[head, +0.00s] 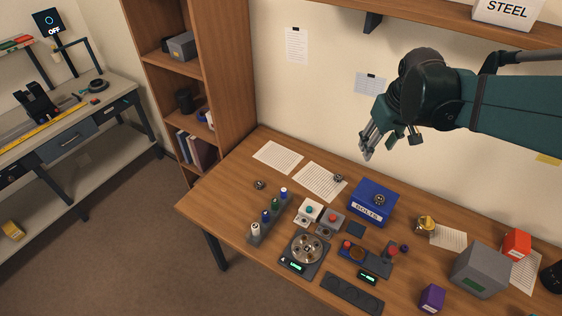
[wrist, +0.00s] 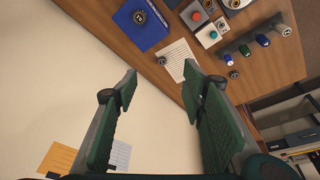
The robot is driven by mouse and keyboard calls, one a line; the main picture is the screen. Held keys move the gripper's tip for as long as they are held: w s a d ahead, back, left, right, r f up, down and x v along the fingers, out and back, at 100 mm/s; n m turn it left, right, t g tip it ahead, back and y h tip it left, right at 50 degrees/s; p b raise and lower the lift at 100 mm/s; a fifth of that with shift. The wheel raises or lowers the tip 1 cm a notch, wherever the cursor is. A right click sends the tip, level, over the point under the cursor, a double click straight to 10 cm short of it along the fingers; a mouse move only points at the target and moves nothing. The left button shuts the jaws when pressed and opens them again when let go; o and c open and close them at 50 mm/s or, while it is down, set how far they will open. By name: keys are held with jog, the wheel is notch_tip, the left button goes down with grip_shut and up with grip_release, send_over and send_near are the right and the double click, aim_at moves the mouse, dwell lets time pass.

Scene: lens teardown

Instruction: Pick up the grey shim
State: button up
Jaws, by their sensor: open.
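I cannot tell for sure which part is the grey shim. Small dark grey round parts show in the head view: one ring-like part (head: 260,184) on the left of the table, one (head: 339,178) at the edge of a paper sheet, and one (head: 380,200) on top of the blue bolts box (head: 371,206). In the wrist view the part on the box (wrist: 139,17), the one by the paper (wrist: 162,60) and the left one (wrist: 234,74) also show. My gripper (head: 367,153) is open and empty, high above the back of the table; its spread fingers show in the wrist view (wrist: 160,92).
A grey box (head: 478,270), a red box (head: 517,243) and a brass part (head: 426,223) stand right. The wall is behind; the table's left end is mostly clear.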

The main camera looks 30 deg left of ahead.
jog(key=w+a+f+n+g, duration=0.15)
jog(key=a+f, duration=0.45)
jog(key=a, duration=0.6)
jog(key=n+g+h+b, duration=0.1)
jog(key=n+g+h, duration=0.1)
jog(key=n, duration=0.5)
send_near(259, 183)
jog(key=shift+d+f+t, duration=0.2)
jog(key=shift+d+t, duration=0.05)
jog(key=shift+s+a+f, duration=0.15)
jog(key=shift+a+f, duration=0.05)
jog(key=shift+f, duration=0.05)
jog(key=shift+f, duration=1.25)
jog(key=shift+f, duration=0.1)
jog(key=shift+s+d+f, duration=0.1)
jog(key=shift+f, duration=2.4)
